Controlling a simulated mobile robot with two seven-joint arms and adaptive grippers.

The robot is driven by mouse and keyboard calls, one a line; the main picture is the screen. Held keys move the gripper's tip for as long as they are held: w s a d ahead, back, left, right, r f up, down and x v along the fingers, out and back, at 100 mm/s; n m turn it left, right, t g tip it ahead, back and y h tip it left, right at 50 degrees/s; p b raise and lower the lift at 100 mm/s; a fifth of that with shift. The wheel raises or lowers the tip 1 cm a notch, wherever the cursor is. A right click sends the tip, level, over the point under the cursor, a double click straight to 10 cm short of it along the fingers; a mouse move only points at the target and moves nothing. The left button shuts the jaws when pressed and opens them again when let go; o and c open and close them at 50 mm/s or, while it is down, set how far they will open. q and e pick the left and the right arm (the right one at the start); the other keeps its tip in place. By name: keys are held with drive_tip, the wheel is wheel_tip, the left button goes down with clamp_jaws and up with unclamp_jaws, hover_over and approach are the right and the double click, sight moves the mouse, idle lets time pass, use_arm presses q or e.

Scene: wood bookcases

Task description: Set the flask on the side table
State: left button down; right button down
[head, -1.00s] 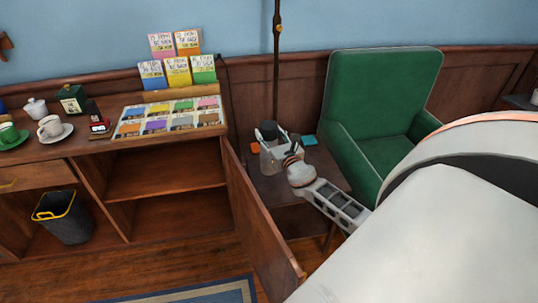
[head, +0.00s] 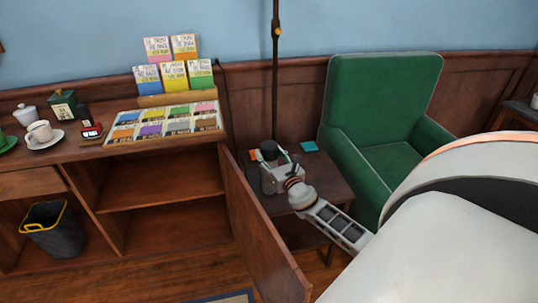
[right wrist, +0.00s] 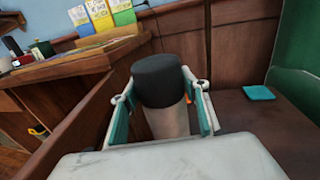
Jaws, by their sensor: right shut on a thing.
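The flask, with a dark cap and a pale grey body, stands upright between the fingers of my right gripper in the right wrist view (right wrist: 162,85). In the head view its dark cap (head: 269,150) shows just past the gripper. My right gripper (right wrist: 160,112) is shut on it, with teal pads at either side; in the head view the gripper (head: 277,172) is over the side table. The side table (head: 325,178) is a dark wood top beside the green armchair. Whether the flask's base touches the table is hidden. My left gripper is not in view.
A teal square (head: 309,146) and an orange piece (head: 253,155) lie on the table. A pole (head: 277,75) rises behind it. An open cabinet door (head: 255,220) stands close on the left, and the green armchair (head: 380,110) on the right.

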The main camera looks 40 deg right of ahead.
drive_tip(key=shift+f, duration=0.25)
drive_tip(key=c, duration=1.1)
unclamp_jaws()
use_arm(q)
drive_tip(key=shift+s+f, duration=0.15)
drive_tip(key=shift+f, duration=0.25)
use_arm(e)
drive_tip(key=shift+r, duration=0.45)
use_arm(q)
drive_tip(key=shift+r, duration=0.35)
use_arm(e)
drive_tip(key=v, duration=1.2)
drive_tip(key=shift+f, duration=0.15)
